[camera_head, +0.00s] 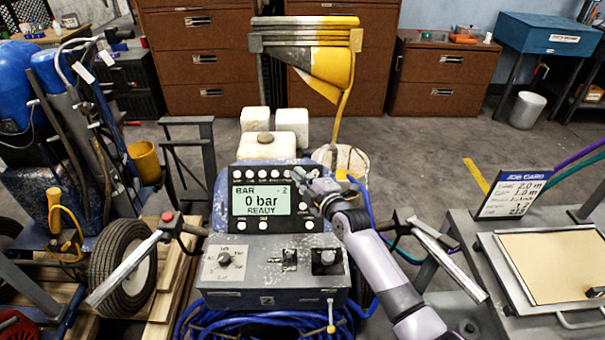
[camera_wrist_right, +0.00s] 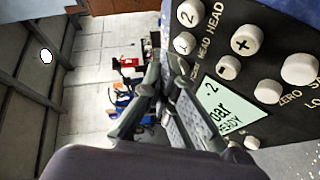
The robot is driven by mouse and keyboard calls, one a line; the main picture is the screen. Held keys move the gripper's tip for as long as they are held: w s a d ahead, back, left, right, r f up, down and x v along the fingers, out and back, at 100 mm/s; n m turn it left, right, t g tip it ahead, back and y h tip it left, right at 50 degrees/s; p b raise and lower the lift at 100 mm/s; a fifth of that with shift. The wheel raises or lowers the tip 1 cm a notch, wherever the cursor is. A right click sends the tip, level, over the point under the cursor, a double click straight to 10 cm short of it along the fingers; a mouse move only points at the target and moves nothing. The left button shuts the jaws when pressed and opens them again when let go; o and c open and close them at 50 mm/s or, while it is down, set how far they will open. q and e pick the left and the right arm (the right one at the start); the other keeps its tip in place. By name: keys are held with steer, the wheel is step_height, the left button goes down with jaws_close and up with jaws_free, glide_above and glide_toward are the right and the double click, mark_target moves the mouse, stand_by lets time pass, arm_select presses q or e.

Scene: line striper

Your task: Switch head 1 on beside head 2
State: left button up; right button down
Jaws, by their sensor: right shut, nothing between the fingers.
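The control panel (camera_head: 262,225) of the line striper carries a lit display (camera_head: 262,203) reading "BAR -2", "0 bar", "READY". In the right wrist view the panel is turned on its side. The head 2 button (camera_wrist_right: 189,13) is at the top, with the head 1 button (camera_wrist_right: 184,43) just below it, partly close to my fingers. My right gripper (camera_head: 322,186) is shut and empty at the panel's upper right, covering some buttons in the head view. In the wrist view its fingers (camera_wrist_right: 168,72) end near the head 1 button; I cannot tell whether they touch it. My left gripper is out of view.
Plus (camera_wrist_right: 246,40) and minus (camera_wrist_right: 228,68) buttons sit beside the head buttons. Below the display are a knob (camera_head: 225,258) and a toggle (camera_head: 289,257). Handlebars (camera_head: 135,262) flank the machine. A bench with a job card (camera_head: 514,192) stands at right.

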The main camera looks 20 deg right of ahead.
steer(key=shift+f, duration=0.1)
stand_by(0.7)
steer(key=shift+w+d+f+b, duration=0.1)
steer(key=shift+w+f+b, duration=0.15)
steer(key=shift+b, duration=0.2)
steer(key=shift+w+d+f+b, duration=0.1)
steer(key=shift+w+f+b, duration=0.2)
steer(key=shift+b, duration=0.3)
stand_by(0.6)
steer(key=shift+r, duration=0.1)
steer(key=shift+s+r+p, duration=0.55)
steer(key=shift+s+p, duration=0.05)
steer(key=shift+p, duration=0.55)
steer(key=s+r+p, duration=0.1)
steer(key=p, duration=0.2)
steer(key=s+a+r+p, duration=0.1)
steer(key=s+r+p, duration=0.1)
steer(key=p, duration=0.1)
steer(key=shift+s+a+r, duration=0.15)
steer(key=shift+s+r, duration=0.05)
steer(key=shift+r, duration=0.1)
